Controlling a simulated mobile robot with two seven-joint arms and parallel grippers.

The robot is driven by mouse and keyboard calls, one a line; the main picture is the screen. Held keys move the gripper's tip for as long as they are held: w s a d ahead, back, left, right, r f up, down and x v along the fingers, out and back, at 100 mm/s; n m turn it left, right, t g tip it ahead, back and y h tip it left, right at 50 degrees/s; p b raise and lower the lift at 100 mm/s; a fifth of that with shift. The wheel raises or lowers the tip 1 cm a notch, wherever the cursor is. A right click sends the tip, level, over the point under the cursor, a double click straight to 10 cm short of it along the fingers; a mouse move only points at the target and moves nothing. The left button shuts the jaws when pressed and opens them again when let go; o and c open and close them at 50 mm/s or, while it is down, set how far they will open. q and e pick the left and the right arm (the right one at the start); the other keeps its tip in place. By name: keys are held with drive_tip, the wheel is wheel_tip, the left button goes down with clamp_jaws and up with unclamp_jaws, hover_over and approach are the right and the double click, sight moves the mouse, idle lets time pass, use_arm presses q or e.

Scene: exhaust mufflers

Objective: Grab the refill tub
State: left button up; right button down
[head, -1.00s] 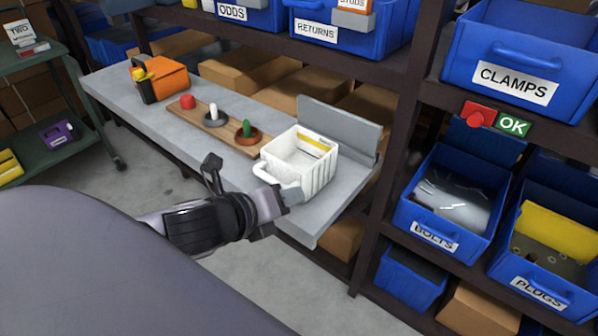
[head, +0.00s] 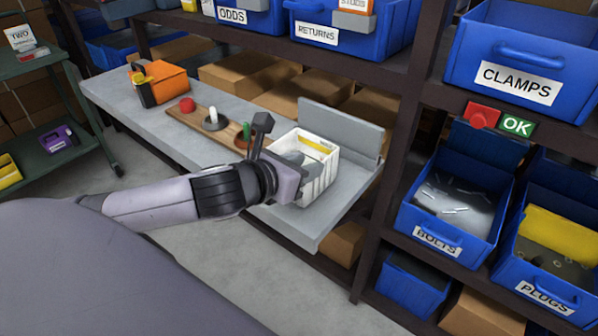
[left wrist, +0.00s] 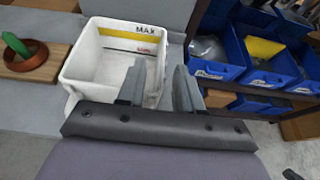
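The refill tub is a white, open box (head: 322,178) with a yellow band inside. It stands on the grey shelf, and its near side is partly hidden by my left gripper in the head view. My left gripper (head: 278,145) is at the tub's near side, its fingers apart. In the left wrist view, the tub (left wrist: 76,66) shows "MAX" above a lower mark, and it looks empty. There my left gripper (left wrist: 160,88) has one finger over the tub and the other by its right side; contact is not clear. My right gripper is out of view.
A wooden strip (head: 228,132) with a red, a white and a green-topped piece lies left of the tub. An orange-and-black caddy (head: 160,82) stands further left. An upright grey plate (head: 340,128) stands behind the tub. Blue bins (head: 455,205) fill the rack at right.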

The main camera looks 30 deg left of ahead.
use_arm(q)
drive_tip(key=shift+d+x, duration=0.15)
drive_tip(key=shift+x, duration=1.35)
drive_tip(key=shift+d+x, duration=0.1)
drive_tip(key=shift+x, duration=1.35)
drive_tip(key=shift+s, duration=0.1)
clamp_jaws()
